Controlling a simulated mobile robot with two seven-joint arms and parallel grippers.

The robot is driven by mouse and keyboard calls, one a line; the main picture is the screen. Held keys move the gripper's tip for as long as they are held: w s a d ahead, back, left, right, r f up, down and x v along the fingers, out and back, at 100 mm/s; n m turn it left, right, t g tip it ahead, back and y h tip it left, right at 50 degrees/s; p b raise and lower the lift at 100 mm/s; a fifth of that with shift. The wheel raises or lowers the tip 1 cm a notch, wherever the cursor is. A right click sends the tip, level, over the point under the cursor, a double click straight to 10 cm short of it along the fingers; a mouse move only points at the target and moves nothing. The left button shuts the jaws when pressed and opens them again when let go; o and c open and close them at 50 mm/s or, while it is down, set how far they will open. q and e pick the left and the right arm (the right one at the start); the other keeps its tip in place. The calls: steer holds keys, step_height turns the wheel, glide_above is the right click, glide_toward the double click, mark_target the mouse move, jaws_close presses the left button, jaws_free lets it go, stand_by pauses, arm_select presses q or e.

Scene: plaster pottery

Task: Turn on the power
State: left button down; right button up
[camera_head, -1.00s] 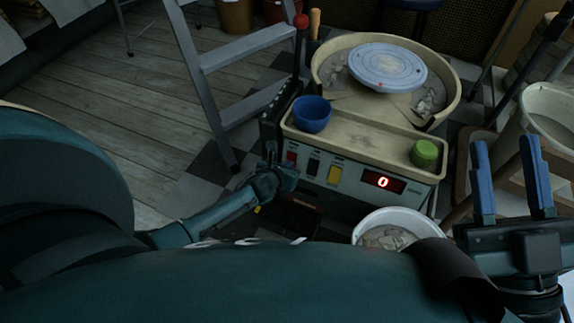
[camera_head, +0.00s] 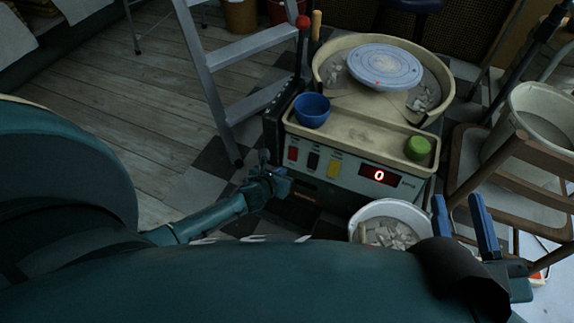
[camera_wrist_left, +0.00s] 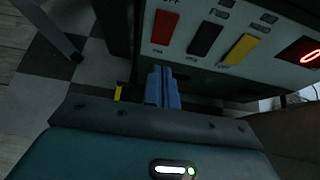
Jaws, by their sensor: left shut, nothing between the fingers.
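The pottery wheel's front panel (camera_head: 350,165) carries a red switch (camera_head: 292,153), a black switch (camera_head: 313,160) and a yellow switch (camera_head: 333,167). A red display (camera_head: 379,175) at the panel's right is lit and reads 0. My left gripper (camera_head: 270,172) is in front of the panel's left end, below and left of the red switch. In the left wrist view, its blue fingers (camera_wrist_left: 162,87) are shut together and empty, just below the red switch (camera_wrist_left: 163,27) and apart from it. My right gripper (camera_head: 465,212) is open and empty at the right, its two blue fingers spread.
A white bucket (camera_head: 390,232) with scraps sits on the floor before the panel. A stepladder (camera_head: 225,75) is left, a wooden chair (camera_head: 490,160) right.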

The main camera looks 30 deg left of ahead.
arm_select(q)
steer(key=s+r+p, duration=0.2)
steer(key=s, duration=0.5)
steer(key=shift+s+r, duration=0.15)
steer(key=shift+r, duration=0.25)
steer(key=shift+d, duration=0.1)
